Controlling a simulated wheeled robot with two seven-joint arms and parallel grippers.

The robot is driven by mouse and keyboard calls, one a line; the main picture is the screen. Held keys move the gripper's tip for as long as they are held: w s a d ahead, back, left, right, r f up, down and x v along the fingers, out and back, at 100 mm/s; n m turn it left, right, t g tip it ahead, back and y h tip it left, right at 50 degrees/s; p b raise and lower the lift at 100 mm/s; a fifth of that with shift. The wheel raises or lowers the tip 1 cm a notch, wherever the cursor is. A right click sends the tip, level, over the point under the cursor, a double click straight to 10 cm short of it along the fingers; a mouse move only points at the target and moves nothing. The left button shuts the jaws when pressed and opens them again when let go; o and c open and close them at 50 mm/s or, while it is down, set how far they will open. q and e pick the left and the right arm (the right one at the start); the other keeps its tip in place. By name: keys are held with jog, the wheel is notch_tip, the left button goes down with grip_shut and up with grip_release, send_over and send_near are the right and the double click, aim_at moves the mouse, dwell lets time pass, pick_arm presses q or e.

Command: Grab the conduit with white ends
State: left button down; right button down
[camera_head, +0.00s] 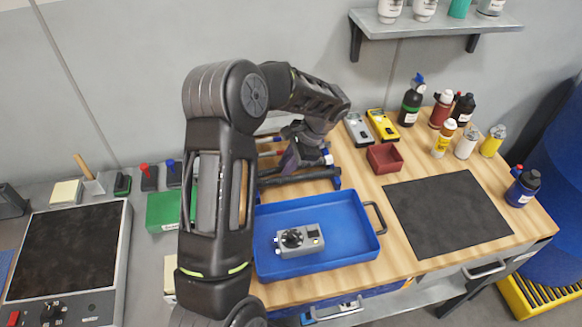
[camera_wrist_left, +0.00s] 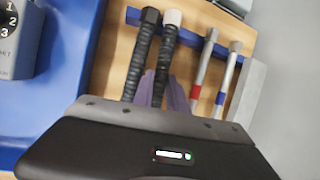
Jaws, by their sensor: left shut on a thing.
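The conduit with white ends (camera_wrist_left: 164,57) is a black ribbed tube; one white end cap shows at the top of the left wrist view. Its lower part is hidden by my gripper. My left gripper (camera_wrist_left: 161,92) has its purple fingers on either side of this conduit and is shut on it. A similar conduit with a black end (camera_wrist_left: 141,55) lies just to the left. In the head view my left gripper (camera_head: 292,160) is over the rack, and my arm hides much of it. My right gripper is not in view.
The rack has blue end bars (camera_wrist_left: 190,33). Two metal rods, one with a red band (camera_wrist_left: 203,72) and one with blue (camera_wrist_left: 225,82), lie right of the conduits. A blue tray (camera_head: 355,235) holding a grey meter (camera_head: 299,240) is in front. A dark red bin (camera_head: 385,158) stands right.

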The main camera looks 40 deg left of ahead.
pick_arm(q)
notch_tip(320, 180, up, 6)
jog(key=p, duration=0.4)
jog(key=shift+r, duration=0.15)
notch_tip(320, 180, up, 4)
jog(key=shift+f, duration=0.15)
